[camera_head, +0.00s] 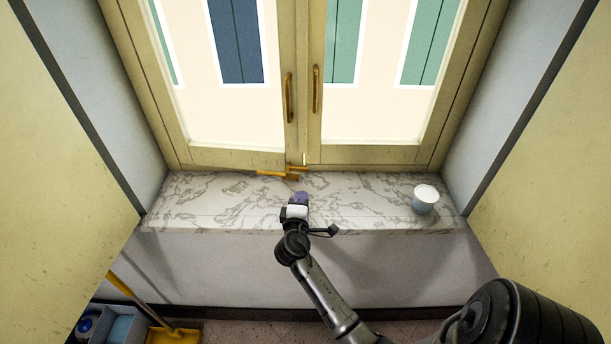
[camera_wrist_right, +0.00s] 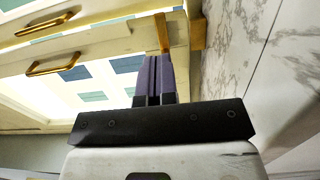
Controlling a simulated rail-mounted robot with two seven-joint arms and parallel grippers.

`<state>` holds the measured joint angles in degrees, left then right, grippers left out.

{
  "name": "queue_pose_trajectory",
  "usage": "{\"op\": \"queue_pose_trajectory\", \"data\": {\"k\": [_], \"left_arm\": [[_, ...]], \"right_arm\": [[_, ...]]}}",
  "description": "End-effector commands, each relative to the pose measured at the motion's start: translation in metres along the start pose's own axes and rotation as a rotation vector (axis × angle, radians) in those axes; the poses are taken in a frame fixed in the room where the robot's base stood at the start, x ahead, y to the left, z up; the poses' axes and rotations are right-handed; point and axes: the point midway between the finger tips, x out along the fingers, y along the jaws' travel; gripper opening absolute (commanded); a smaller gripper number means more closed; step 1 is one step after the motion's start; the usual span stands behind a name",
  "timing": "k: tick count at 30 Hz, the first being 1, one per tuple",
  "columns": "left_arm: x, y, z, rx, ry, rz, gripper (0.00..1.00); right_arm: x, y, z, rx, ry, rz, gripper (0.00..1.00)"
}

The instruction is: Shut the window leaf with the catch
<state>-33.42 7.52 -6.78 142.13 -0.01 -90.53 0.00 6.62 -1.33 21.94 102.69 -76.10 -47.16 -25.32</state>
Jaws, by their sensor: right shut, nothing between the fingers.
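The window has a left leaf (camera_head: 235,160) and a right leaf (camera_head: 370,154), each with a brass handle. The left leaf's inner edge looks slightly nearer me than the right's; I cannot tell how wide any gap is. The brass catch (camera_head: 275,173) is at the bottom where the leaves meet, just above the sill; it also shows in the wrist view (camera_wrist_right: 162,34). My right gripper (camera_head: 301,194) is shut and empty, its purple fingers (camera_wrist_right: 154,72) pointing at the catch from close in front. Whether they touch it is unclear. My left gripper is out of view.
The marble sill (camera_head: 230,205) is mostly clear. Wall panels flank the recess. A yellow dustpan (camera_head: 175,335) and a blue bin (camera_head: 118,325) are on the floor at lower left.

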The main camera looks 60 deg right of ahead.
Motion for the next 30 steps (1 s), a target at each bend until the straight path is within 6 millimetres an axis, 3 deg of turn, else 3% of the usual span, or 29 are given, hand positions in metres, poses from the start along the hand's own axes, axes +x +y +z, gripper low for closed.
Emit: {"op": "queue_pose_trajectory", "data": {"k": [6,15,30], "left_arm": [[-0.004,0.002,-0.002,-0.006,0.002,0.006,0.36],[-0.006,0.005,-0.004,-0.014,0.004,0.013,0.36],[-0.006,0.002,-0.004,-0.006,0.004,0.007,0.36]], "right_arm": [[0.042,0.001,0.0,-0.002,0.0,0.001,0.0],[0.081,0.0,0.0,-0.001,0.001,-0.001,0.0],[0.094,-0.001,0.0,0.0,0.002,-0.001,0.0]]}}
